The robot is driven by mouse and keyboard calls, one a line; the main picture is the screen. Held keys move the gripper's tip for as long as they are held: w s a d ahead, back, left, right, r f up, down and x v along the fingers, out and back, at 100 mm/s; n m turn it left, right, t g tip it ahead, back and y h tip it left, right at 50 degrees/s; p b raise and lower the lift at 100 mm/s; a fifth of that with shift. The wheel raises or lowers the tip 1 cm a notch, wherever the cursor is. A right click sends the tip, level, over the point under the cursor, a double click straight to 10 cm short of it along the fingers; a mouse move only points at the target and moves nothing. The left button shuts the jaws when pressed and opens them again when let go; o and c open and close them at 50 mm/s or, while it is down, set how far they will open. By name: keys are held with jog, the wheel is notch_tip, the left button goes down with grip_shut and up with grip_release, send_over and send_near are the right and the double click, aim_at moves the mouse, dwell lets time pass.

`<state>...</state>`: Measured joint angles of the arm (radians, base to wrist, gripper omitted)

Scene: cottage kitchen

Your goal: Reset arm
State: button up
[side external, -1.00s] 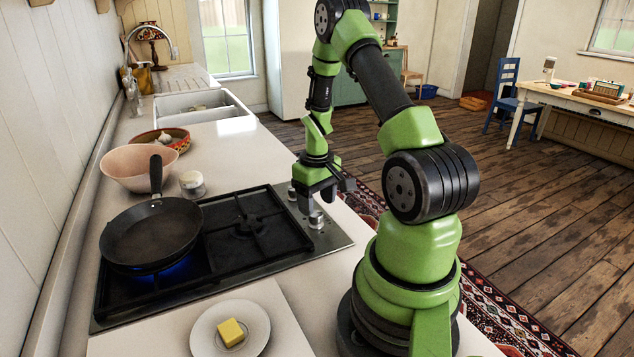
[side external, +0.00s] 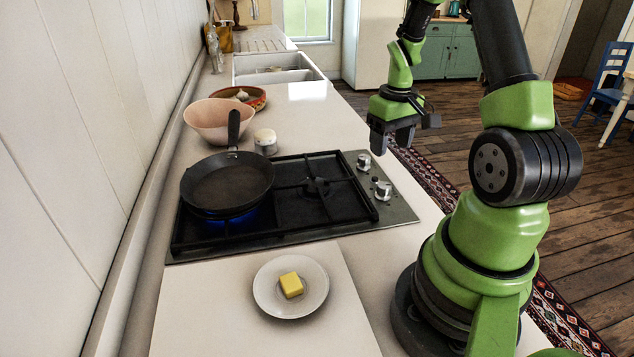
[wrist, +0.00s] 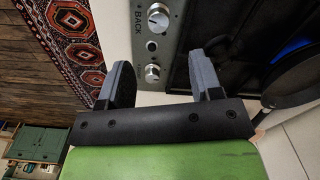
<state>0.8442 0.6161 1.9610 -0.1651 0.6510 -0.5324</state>
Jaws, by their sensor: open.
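My gripper (side external: 391,142) hangs in the air above the far right corner of the hob (side external: 402,212), pointing down. Its two dark fingers are apart with nothing between them. In the wrist view my gripper (wrist: 160,75) also shows open and empty, with two silver knobs (wrist: 158,18) on the hob's control strip beyond the fingers. The knobs (side external: 383,190) are clear of the gripper in the side view. The black frying pan (side external: 228,182) sits on the left burner, and a blue flame (side external: 235,217) is lit under it.
A white plate (side external: 262,295) with yellow butter (side external: 291,284) sits on a pale board (side external: 190,310) in front. A pink bowl (side external: 215,120), a small jar (side external: 265,141) and a patterned dish (side external: 257,102) stand behind the hob. The right burner (side external: 317,187) is empty.

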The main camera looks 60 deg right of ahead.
jog(key=w+a+r+t, duration=0.2)
jog(key=w+a+r, duration=0.1)
jog(key=a+r, duration=0.4)
jog(key=s+a+r+t, duration=0.1)
jog(key=s+a+r, duration=0.1)
jog(key=a+r, duration=0.2)
jog(key=s+a+r+n+t+y, duration=0.1)
jog(key=s+a+r+t, duration=0.1)
jog(key=a, duration=0.6)
jog(key=s+a+r+t+y, duration=0.1)
jog(key=s+a+r+t, duration=0.1)
jog(key=s+a+r, duration=0.2)
jog(key=shift+s+a+r+n, duration=0.25)
jog(key=shift+a+r+n, duration=0.05)
jog(key=shift+a+r, duration=0.7)
